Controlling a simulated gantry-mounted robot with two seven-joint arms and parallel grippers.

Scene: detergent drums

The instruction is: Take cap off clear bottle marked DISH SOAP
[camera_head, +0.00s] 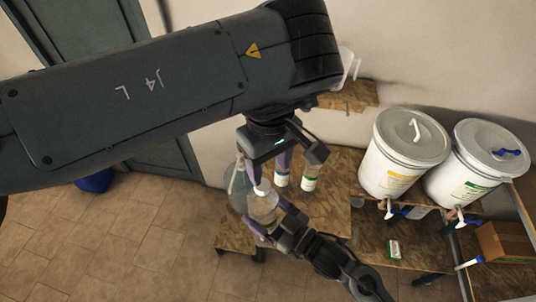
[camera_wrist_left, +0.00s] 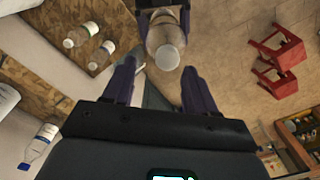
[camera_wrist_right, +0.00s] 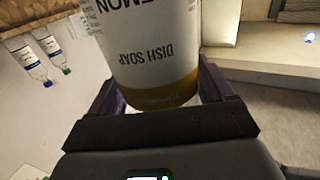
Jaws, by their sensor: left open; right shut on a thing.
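The clear bottle (camera_head: 263,208) with a white cap (camera_head: 262,188) is held up in front of the wooden table. Its label reads DISH SOAP in the right wrist view (camera_wrist_right: 150,55). My right gripper (camera_head: 271,217) is shut on the bottle's body. My left gripper (camera_head: 265,172) is open, just above the cap. In the left wrist view the cap (camera_wrist_left: 167,57) shows near the gap between the left fingertips (camera_wrist_left: 160,68), with room visible on both sides. Contact with the cap does not show. The bottle's far side is hidden.
Two capped bottles (camera_head: 310,178) (camera_head: 282,179) stand on the table behind. Two white drums (camera_head: 390,165) (camera_head: 466,178) with taps stand to the right. A bluish clear container (camera_head: 239,190) is close beside the bottle in the head view. Red stools (camera_wrist_left: 278,50) stand on the open floor.

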